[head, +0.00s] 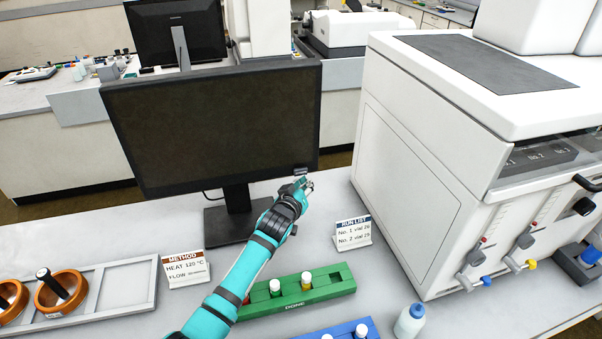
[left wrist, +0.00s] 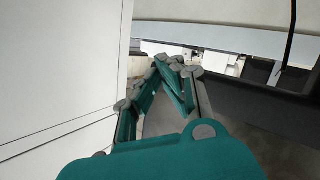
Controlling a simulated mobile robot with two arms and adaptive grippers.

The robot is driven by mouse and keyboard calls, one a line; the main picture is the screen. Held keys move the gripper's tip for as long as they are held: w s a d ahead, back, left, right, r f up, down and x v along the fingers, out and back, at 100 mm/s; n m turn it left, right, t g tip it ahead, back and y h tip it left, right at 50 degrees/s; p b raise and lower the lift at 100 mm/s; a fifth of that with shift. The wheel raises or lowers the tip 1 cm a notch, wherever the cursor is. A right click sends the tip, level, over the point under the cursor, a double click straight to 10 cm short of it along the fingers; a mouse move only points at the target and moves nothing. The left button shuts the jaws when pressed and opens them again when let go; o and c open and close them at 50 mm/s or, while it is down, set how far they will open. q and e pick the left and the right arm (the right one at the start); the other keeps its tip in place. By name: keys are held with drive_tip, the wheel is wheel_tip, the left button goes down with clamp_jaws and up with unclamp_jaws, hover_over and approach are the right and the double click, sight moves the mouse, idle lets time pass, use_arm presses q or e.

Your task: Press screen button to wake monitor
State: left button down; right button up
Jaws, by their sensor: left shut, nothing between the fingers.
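The monitor (head: 215,125) stands on the bench with a dark, blank screen. A small dark piece (head: 300,171) shows at its lower right edge, just above my left gripper; I take it for the screen button but cannot be sure. My left gripper (head: 306,183) is shut and empty, right at the monitor's lower right corner. I cannot tell whether it touches the button. In the left wrist view the shut fingers (left wrist: 170,65) point up toward a dark edge (left wrist: 265,95), probably the monitor's. My right gripper is out of view.
A large white instrument (head: 415,150) stands to the right. A RUN LIST card (head: 352,232), a METHOD card (head: 186,268), a green vial rack (head: 330,288), a blue rack (head: 345,331) and a small bottle (head: 409,322) stand in front. A grey tray (head: 125,290) with brown rings lies at left.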

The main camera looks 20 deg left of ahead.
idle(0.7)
use_arm(q)
drive_tip(key=shift+w+a, duration=0.25)
drive_tip(key=shift+w, duration=0.1)
idle(0.4)
drive_tip(key=shift+w+a, duration=0.25)
drive_tip(key=shift+w, duration=0.2)
idle(0.5)
drive_tip(key=shift+s+r, duration=0.1)
drive_tip(key=shift+s+d+p, duration=0.4)
drive_tip(key=shift+s+d, duration=0.1)
drive_tip(key=shift+s, duration=0.2)
drive_tip(key=shift+d, duration=0.1)
